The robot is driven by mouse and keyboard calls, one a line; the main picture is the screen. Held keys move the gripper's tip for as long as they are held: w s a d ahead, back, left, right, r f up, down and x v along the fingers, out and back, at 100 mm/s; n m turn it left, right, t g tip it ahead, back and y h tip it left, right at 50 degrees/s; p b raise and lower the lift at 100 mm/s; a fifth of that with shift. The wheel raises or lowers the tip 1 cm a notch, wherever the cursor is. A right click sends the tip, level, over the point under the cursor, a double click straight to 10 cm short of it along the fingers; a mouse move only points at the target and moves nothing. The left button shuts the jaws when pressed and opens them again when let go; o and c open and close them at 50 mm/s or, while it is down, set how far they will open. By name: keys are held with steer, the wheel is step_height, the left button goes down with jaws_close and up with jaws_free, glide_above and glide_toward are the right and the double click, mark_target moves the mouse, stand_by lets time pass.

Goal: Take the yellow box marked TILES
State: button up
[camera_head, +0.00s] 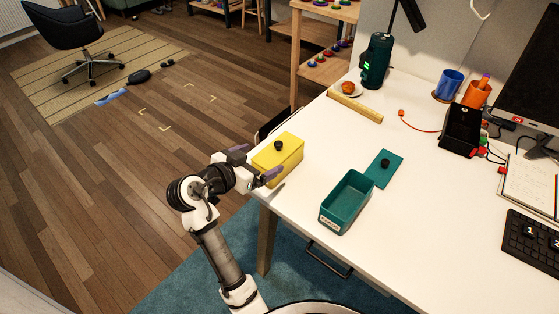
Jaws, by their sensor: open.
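The yellow box (279,163) stands at the left corner of the white desk, with its lid on and a black knob on top. No TILES marking can be read from this side. My gripper (254,166) is at the box's near left side, at the desk corner. Its jaws are open, with one purple-grey finger near the box's left end and the other at its front right. Part of the box's near side is hidden by my gripper. I cannot tell whether the fingers touch it.
An open teal box (346,201) with a white label stands right of the yellow box, its teal lid (384,168) lying behind it. A wooden ruler-like bar (355,106), green flask (376,60) and black container (460,129) are farther back. The desk between the boxes is clear.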

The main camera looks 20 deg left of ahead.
mark_target(277, 150)
steer(key=shift+p+x, duration=1.1)
steer(key=shift+x, duration=2.5)
steer(key=shift+r, duration=0.1)
steer(key=c, duration=1.3)
steer(key=shift+c, duration=0.8)
steer(key=shift+r, duration=0.1)
